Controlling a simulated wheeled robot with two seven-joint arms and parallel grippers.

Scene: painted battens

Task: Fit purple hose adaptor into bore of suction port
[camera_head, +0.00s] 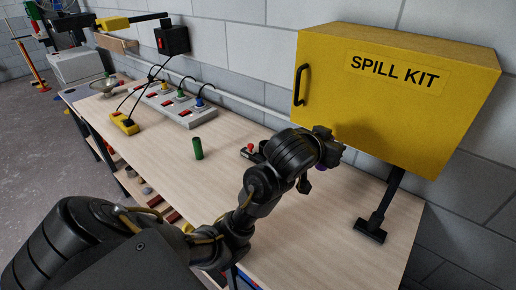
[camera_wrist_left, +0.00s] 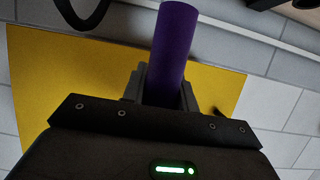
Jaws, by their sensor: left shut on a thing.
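The purple hose adaptor (camera_wrist_left: 172,50) is a plain cylinder held between the fingers of my left gripper (camera_wrist_left: 160,88) in the left wrist view, with its free end pointing away from the palm. In the head view my left gripper (camera_head: 326,150) is above the bench, in front of the lower part of the yellow cabinet. Only a small bit of purple (camera_head: 320,167) shows there beside it. I cannot pick out the suction port or its bore in either view; my arm hides part of the bench. My right gripper is not in view.
The yellow spill kit cabinet (camera_head: 390,105) is on the wall close to my gripper. A green cylinder (camera_head: 198,148) stands on the bench (camera_head: 165,180). A socket strip (camera_head: 180,105) with plugs lies behind. A black rod with a flat foot (camera_head: 370,230) stands at right.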

